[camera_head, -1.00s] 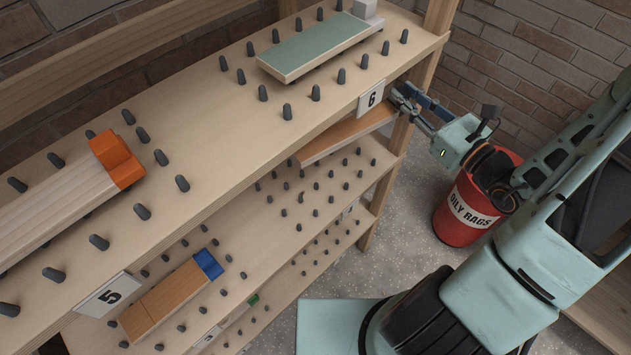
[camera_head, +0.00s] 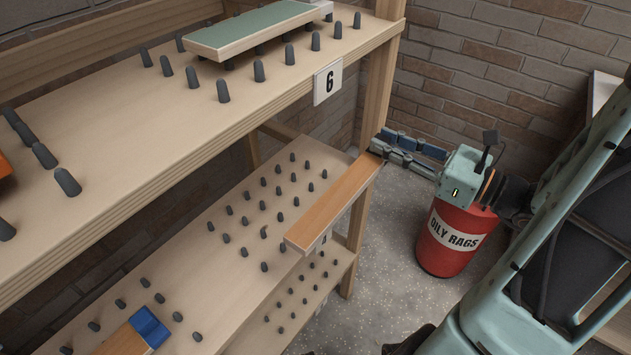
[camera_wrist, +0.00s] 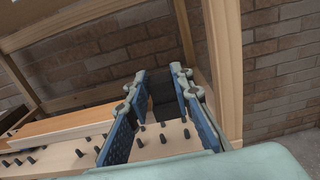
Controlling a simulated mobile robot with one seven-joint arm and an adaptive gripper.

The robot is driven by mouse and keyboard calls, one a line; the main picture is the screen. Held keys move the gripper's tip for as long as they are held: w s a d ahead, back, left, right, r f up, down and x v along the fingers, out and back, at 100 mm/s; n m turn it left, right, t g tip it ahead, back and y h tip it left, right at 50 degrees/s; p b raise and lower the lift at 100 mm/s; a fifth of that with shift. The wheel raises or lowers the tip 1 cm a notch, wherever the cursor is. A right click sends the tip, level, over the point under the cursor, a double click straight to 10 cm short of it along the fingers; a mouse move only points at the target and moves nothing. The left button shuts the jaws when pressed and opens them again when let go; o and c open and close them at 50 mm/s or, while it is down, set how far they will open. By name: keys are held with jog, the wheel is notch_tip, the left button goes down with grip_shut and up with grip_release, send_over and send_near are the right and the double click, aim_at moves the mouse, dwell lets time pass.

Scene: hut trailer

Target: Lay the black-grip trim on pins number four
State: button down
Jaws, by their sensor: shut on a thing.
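The trim (camera_head: 335,203) is a long wooden strip with an orange-brown top. Its far end is at my gripper (camera_head: 374,148), and it slants down to the lower left above the front edge of the middle shelf. In the wrist view, a dark block (camera_wrist: 163,92) shows between the fingers of my gripper (camera_wrist: 164,82); it looks like the black grip. My gripper is shut on the trim. Grey pins (camera_head: 264,206) stand on the middle shelf, left of the trim. Their number card is mostly hidden and unreadable.
The upper shelf (camera_head: 150,160) carries a green-topped trim (camera_head: 250,30) on pins marked 6 (camera_head: 327,82). A blue-grip trim (camera_head: 150,326) lies on the middle shelf at lower left. A shelf post (camera_head: 375,95) stands beside my gripper. A red oily-rags bin (camera_head: 450,240) is on the floor.

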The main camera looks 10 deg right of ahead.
aim_at(367, 151)
jog(key=w+a+f, duration=0.1)
jog(key=w+a+f+b, duration=0.1)
jog(key=w+a, duration=0.1)
jog(key=w+a+f, duration=0.1)
jog(key=a, duration=0.1)
jog(key=shift+w+f+b, duration=0.15)
jog(key=shift+f+b, duration=0.15)
jog(key=shift+f, duration=0.05)
jog(key=f, duration=0.1)
jog(key=w+a+f, duration=0.1)
jog(key=w+a+f+b, duration=0.1)
jog(key=f, duration=0.1)
jog(key=shift+w+a, duration=0.15)
jog(key=shift+a, duration=0.05)
jog(key=f, duration=0.1)
jog(key=f+b, duration=0.2)
jog(key=f, duration=0.1)
jog(key=shift+w+a, duration=0.3)
jog(key=shift+w, duration=0.05)
jog(key=shift+r, duration=0.1)
jog(key=c, duration=1.7)
grip_release()
jog(key=p+v, duration=0.2)
jog(key=v, duration=1)
